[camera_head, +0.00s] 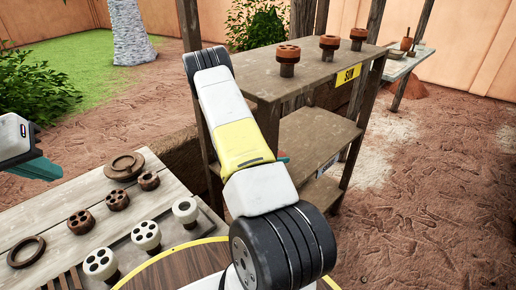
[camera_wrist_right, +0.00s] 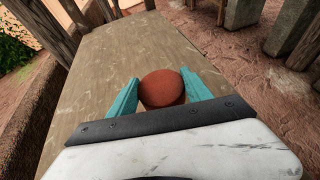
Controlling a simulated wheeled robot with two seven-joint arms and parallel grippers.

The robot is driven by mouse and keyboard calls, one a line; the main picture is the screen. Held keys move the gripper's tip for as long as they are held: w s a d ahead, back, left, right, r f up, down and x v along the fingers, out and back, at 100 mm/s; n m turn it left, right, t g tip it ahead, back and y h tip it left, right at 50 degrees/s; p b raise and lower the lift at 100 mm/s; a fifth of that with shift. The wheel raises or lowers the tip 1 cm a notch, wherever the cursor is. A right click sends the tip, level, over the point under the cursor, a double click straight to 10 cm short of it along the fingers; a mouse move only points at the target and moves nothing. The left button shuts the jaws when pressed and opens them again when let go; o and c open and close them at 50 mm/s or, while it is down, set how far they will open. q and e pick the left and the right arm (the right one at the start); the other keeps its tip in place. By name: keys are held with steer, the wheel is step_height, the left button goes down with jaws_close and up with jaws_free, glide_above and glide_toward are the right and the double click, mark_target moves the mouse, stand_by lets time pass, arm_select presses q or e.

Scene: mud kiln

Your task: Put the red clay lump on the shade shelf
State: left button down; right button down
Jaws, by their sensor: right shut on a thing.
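The red clay lump (camera_wrist_right: 162,88) is round and sits between the teal fingers of my right gripper (camera_wrist_right: 160,92), which is shut on it. A wooden board (camera_wrist_right: 130,50) lies beneath; I cannot tell whether the lump touches it. In the head view my right arm hides the lump and most of that gripper; only a bit of teal shows beside the lower board (camera_head: 318,139) of the rack. That board is under the top board, and a small grey-blue label (camera_head: 327,165), too small to read, hangs below its front edge. My left gripper (camera_head: 38,168) is at the left edge, partly cut off.
The rack's top board (camera_head: 300,66) has a yellow SUN label (camera_head: 348,75) and carries several brown clay pieces. A work table (camera_head: 60,215) at lower left holds several dark and pale pieces. Rack posts stand around the lower board, whose right part looks clear.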

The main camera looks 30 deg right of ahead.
step_height(320, 180, down, 3)
steer(key=shift+f, duration=0.2)
steer(key=shift+c, duration=2.3)
jaws_free()
steer(key=shift+a+r, duration=0.1)
steer(key=shift+a, duration=0.05)
steer(key=v, duration=1.1)
steer(key=shift+a+r, duration=0.2)
steer(key=shift+a, duration=0.1)
